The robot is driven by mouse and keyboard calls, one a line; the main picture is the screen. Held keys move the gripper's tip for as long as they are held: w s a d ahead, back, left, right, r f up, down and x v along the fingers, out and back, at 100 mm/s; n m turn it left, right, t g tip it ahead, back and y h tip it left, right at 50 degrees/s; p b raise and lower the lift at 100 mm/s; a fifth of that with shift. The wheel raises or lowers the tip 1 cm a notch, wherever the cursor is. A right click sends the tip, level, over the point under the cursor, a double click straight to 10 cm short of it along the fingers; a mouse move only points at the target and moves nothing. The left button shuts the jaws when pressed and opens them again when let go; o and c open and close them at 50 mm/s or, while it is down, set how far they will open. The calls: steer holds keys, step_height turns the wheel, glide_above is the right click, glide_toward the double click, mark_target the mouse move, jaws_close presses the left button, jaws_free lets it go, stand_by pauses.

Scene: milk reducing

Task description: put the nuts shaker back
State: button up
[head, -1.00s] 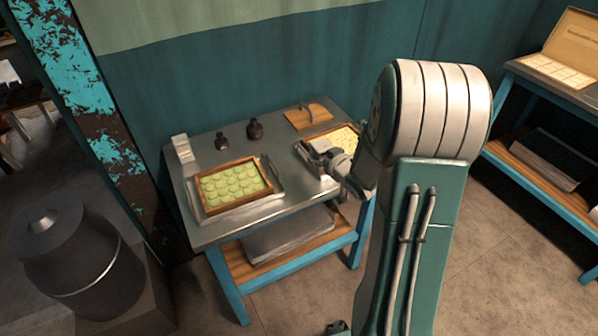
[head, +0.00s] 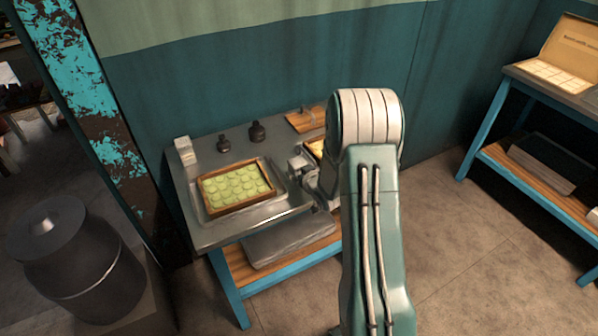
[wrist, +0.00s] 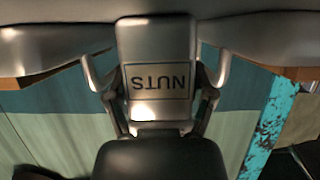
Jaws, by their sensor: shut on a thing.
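The nuts shaker (wrist: 157,85) fills the middle of the wrist view, a pale metal body with an upside-down "NUTS" label. My gripper (wrist: 158,100) is shut on it, with one finger on each side. In the head view my gripper (head: 300,165) is above the right part of the metal table (head: 215,235), right of the tray with green rounds. The shaker is small there and hard to tell from the gripper.
A wooden-framed tray of green rounds (head: 235,187) sits on the table. A wooden board (head: 300,122) lies at the back right, and a second tray (head: 316,148) is mostly hidden by my arm.

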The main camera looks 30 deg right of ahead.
steer(key=shift+a, duration=0.1)
steer(key=o, duration=1.2)
steer(key=shift+d+f, duration=0.1)
steer(key=shift+d, duration=0.35)
steer(key=shift+a, duration=0.2)
